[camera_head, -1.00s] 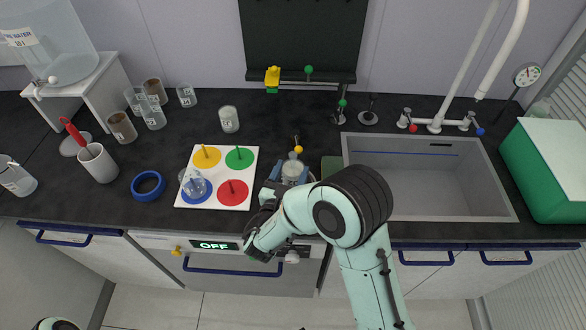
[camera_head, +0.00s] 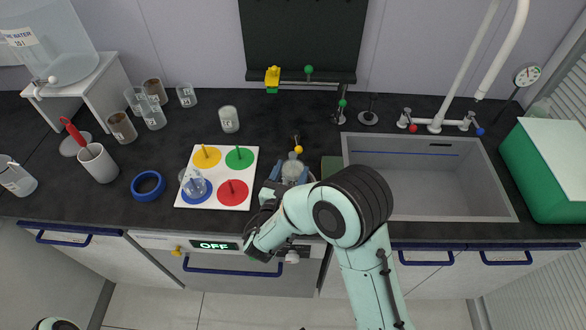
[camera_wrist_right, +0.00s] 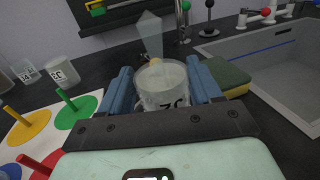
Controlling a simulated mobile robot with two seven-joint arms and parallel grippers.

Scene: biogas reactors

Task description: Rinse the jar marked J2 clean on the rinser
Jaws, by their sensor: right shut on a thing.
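My right gripper (camera_wrist_right: 160,92) is shut on a clear glass jar (camera_wrist_right: 162,80), one blue finger on each side. The dark label on the jar is partly hidden by the gripper and looks upside down; I cannot read it surely. In the head view the jar (camera_head: 293,172) is over a round metal-rimmed fixture, probably the rinser, mostly hidden by my gripper and arm. A yellow-tipped lever (camera_head: 298,149) stands just behind it. My left gripper is not in view.
A white board (camera_head: 222,200) with coloured discs and pegs lies left of the jar. A green-and-yellow sponge (camera_wrist_right: 229,76) lies right of it, before the sink (camera_head: 440,185). Another jar (camera_head: 229,119) stands behind the board; several more stand far left. A blue tape ring (camera_head: 148,186) lies left.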

